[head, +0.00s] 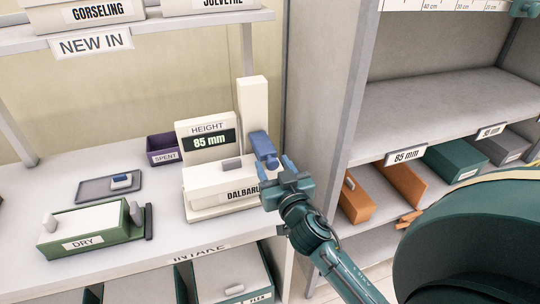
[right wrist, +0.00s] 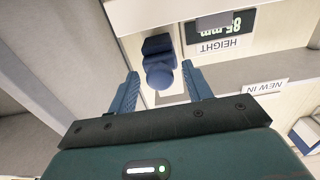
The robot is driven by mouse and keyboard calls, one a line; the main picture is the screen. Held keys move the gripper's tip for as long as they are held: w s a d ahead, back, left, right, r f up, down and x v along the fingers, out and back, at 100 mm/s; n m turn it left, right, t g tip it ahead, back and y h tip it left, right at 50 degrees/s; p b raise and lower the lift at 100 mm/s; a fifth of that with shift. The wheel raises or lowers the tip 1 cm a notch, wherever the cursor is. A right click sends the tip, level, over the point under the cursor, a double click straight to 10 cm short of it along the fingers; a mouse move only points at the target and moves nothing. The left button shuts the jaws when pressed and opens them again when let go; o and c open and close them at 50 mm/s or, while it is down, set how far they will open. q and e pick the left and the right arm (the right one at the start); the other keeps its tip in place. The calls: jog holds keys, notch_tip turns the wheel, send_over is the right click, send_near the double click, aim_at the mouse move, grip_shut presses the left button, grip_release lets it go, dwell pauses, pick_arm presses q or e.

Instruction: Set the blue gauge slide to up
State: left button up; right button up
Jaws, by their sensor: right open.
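The blue gauge slide (head: 262,145) sits on the cream upright post (head: 252,105) of the height gauge, low on it, just right of the "85 mm" display (head: 209,142). A white box labelled DALBARU (head: 215,180) lies on the gauge under the display. My right gripper (head: 275,164) is open, just below and in front of the slide. In the right wrist view the slide's round blue knob (right wrist: 160,76) shows between the two open fingers (right wrist: 160,72). I cannot tell if they touch it. My left gripper is not in view.
A green DRY box (head: 85,243), a grey tray (head: 92,191) with a small blue-and-white item and a purple SPENT bin (head: 162,150) stand on the bench left of the gauge. A grey shelf upright (head: 335,130) and orange boxes (head: 357,203) are to the right.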

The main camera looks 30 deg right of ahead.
jog(key=shift+x, duration=1.15)
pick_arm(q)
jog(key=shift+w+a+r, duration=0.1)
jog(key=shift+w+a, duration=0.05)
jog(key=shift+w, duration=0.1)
pick_arm(e)
jog(key=shift+w+d, duration=0.1)
jog(key=shift+w, duration=0.25)
jog(key=c, duration=1)
jog(key=shift+r+p, duration=0.2)
jog(key=shift+p, duration=0.1)
jog(key=shift+c, duration=0.2)
notch_tip(320, 180, up, 4)
jog(key=p, duration=0.3)
jog(key=shift+f, duration=0.15)
jog(key=shift+r+p, duration=0.3)
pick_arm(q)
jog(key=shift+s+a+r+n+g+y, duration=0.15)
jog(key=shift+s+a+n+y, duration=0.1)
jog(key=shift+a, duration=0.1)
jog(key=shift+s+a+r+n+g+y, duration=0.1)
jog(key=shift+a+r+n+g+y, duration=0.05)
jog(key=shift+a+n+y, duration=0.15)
pick_arm(e)
jog(key=shift+r, duration=0.1)
